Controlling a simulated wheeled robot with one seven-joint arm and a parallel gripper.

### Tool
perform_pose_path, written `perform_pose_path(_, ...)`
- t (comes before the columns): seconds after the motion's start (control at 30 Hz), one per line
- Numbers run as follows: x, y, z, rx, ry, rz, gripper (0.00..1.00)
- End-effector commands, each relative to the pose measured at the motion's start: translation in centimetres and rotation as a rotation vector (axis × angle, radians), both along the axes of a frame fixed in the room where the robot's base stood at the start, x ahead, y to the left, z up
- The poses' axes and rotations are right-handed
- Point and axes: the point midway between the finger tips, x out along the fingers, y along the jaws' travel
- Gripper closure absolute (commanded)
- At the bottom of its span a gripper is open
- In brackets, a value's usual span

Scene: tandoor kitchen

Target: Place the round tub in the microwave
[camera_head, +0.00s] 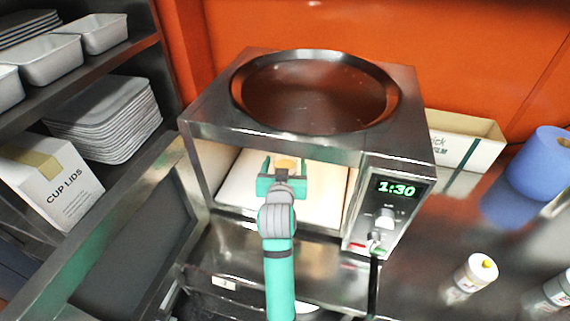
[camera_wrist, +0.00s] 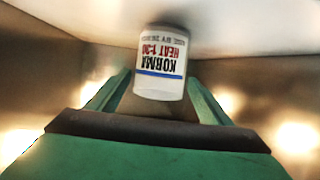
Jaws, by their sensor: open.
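The microwave (camera_head: 208,133) is a steel box with its dark-windowed door (camera_head: 150,235) swung open to the left; its display reads 1:30. My arm reaches through the opening, and my gripper (camera_head: 285,170) is inside. The round tub (camera_head: 287,162) is inside too, at the gripper's far end, mostly hidden by it in the head view. In the wrist view the tub (camera_wrist: 161,66) is white, with an upside-down label reading KORMA, HEAT 1:30. It sits between the open fingers (camera_wrist: 160,100). I cannot tell whether either finger touches it.
A large round metal tray (camera_head: 248,112) lies on top of the microwave. At left, a shelf holds stacked trays (camera_head: 105,118), metal pans and a cup lids box (camera_head: 50,180). At right are a film box (camera_head: 465,150), a blue roll (camera_head: 540,165) and bottles (camera_head: 475,275).

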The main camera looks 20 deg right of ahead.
Motion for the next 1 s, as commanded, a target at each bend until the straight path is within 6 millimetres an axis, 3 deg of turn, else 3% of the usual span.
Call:
perform_pose_path(0.17,-1.0,0.4,0.6,-0.001,-0.002,-0.001,0.27)
perform_pose_path(0.7,-9.5,3.8,3.5,-0.001,-0.002,-0.002,0.27)
perform_pose_path(1.0,-10.6,4.6,3.8,0.0,0.0,0.002,0.27)
